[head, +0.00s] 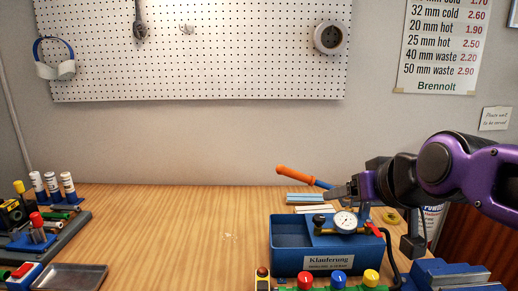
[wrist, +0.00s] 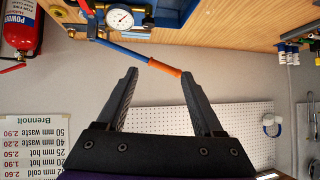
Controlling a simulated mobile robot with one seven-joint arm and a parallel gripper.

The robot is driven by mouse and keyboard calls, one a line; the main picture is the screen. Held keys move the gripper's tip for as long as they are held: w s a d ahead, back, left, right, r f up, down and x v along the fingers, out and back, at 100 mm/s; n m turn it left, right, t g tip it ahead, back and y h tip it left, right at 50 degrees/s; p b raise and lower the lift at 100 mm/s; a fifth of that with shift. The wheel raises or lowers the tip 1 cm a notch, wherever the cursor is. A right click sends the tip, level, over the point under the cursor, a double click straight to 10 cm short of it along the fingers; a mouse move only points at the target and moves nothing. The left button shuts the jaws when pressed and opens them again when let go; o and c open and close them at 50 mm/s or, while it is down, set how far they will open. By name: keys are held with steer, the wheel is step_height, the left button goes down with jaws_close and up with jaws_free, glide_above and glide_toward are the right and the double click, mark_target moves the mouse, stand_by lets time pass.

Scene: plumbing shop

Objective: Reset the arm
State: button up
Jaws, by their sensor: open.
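My purple arm reaches in from the right in the head view. My gripper (head: 335,193) is above the back of the blue test pump box (head: 285,261) and points left. In the wrist view my gripper (wrist: 160,76) is open, with its two dark fingers well apart. The pump lever's orange handle (wrist: 164,68) shows between and beyond the fingertips there; I cannot tell whether it touches them. In the head view the orange handle (head: 297,176) rises up and left from the gripper. The lever's blue rod is partly hidden behind the fingers.
A round gauge (head: 345,222) sits on the pump. Coloured knobs (head: 339,280) line the front edge. A grey tray (head: 75,277) and a rack of fittings (head: 62,232) stand at left. The middle of the wooden bench (head: 180,230) is clear. A pegboard (head: 200,70) hangs behind.

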steer(key=s+f+g+h, duration=0.1)
steer(key=s+f+g, duration=0.1)
steer(key=s+f, duration=0.2)
steer(key=s+a+f+m+g+h, duration=0.1)
steer(key=s+f+g, duration=0.2)
steer(key=s, duration=0.6)
steer(key=shift+a+f, duration=0.2)
steer(key=shift+f, duration=0.65)
